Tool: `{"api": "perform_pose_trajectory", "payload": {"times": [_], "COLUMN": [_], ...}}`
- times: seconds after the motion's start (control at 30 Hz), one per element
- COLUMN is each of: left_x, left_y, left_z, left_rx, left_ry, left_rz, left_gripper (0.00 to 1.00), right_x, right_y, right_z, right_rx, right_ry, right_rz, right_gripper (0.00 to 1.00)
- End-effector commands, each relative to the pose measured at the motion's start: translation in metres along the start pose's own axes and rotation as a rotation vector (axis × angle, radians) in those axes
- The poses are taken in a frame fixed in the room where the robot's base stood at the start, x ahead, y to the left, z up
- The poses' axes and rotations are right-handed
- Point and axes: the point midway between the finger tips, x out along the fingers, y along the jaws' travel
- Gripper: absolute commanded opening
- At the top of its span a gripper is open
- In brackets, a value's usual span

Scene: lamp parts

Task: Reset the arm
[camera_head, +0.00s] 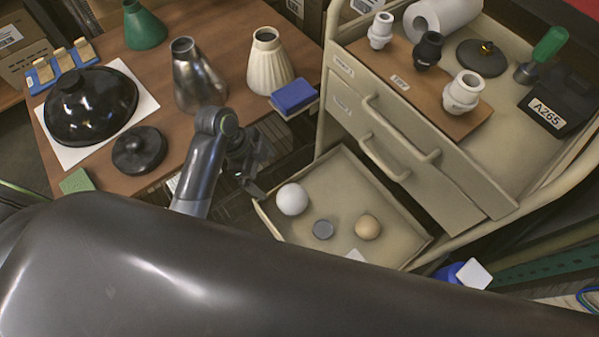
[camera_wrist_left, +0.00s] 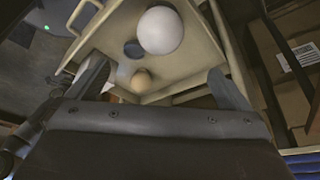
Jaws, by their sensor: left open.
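My left gripper (camera_head: 252,178) hangs between the wooden table and the drawer cabinet, just left of the open drawer. In the left wrist view the left gripper (camera_wrist_left: 160,90) has its two fingers wide apart with nothing between them. The open drawer (camera_head: 340,170) holds a white ball (camera_head: 292,199), a small grey disc (camera_head: 323,229) and a tan ball (camera_head: 367,227). In the left wrist view the white ball (camera_wrist_left: 160,31) lies beyond the fingers, apart from them. A large dark arm link of mine covers the lower part of the head view. My right gripper is not seen.
The wooden table (camera_head: 150,188) bears a black dome shade (camera_head: 92,105), a black base (camera_head: 139,150), a metal shade (camera_head: 196,75), a cream shade (camera_head: 269,60) and a blue block (camera_head: 294,96). The cabinet (camera_head: 440,170) top holds sockets, a black disc and a black box (camera_head: 560,100).

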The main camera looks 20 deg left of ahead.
Motion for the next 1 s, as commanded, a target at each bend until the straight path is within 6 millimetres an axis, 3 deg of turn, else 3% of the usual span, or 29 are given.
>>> {"api": "perform_pose_trajectory", "payload": {"times": [0.37,0.53,0.7,1.0], "left_x": [-0.001,-0.007,-0.028,-0.067], "left_y": [0.010,0.043,0.084,0.130], "left_z": [0.009,0.040,0.072,0.102], "left_rx": [-0.082,-0.393,-0.770,-1.183], "left_ry": [-0.023,-0.098,-0.159,-0.173], "left_rz": [-0.021,-0.124,-0.287,-0.516], "left_gripper": [1.00,1.00,1.00,1.00], "right_x": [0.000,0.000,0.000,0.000], "right_y": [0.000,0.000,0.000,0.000], "right_z": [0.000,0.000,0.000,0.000], "right_rx": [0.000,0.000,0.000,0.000], "right_ry": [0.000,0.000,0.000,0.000], "right_rz": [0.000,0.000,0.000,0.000], "right_gripper": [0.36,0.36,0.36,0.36]}}
